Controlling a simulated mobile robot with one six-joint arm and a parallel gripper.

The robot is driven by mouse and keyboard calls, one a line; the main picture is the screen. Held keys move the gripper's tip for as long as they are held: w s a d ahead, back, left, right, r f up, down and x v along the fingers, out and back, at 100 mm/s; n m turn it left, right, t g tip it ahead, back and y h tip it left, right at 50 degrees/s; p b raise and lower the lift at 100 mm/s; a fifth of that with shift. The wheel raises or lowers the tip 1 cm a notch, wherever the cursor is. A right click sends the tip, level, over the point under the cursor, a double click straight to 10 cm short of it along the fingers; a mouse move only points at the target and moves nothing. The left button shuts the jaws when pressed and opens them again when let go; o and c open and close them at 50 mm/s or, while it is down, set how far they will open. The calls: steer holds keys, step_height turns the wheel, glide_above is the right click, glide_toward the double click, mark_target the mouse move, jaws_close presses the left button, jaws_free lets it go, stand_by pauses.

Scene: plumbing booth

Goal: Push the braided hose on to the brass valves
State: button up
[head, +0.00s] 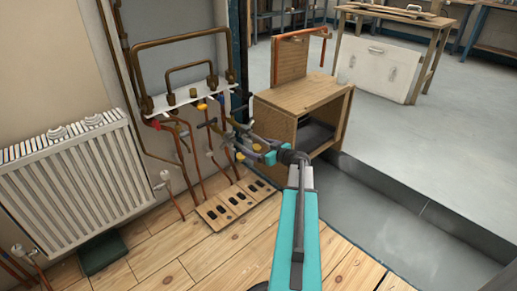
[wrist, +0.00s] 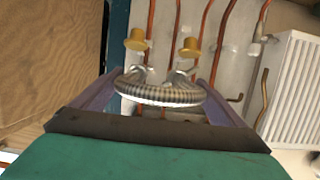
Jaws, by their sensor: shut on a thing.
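The braided hose (wrist: 158,93) is a grey ribbed U-shaped loop with bright metal ends, seen in the wrist view. My gripper (wrist: 156,82) is shut on it, a finger at each side of the loop. Two brass valves, a left one (wrist: 137,41) and a right one (wrist: 189,48), stand just beyond the hose ends in the picture. A gap shows between each end and its valve; the true distance is hard to judge. In the head view my gripper (head: 246,143) is in front of the pipework, and the hose is too small to make out clearly.
Copper pipes (head: 181,150) run down the wall above a wooden floor strip with dark slots (head: 236,204). A white radiator (head: 75,178) stands at the left. A wooden cabinet (head: 314,100) stands close right of my gripper. Grey floor lies open beyond.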

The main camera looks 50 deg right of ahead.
steer(key=shift+w+r, duration=0.1)
steer(key=shift+w, duration=0.05)
steer(key=shift+w+d, duration=0.2)
steer(key=shift+w, duration=1.9)
steer(key=shift+w, duration=0.1)
steer(key=o, duration=0.8)
steer(key=shift+o, duration=0.2)
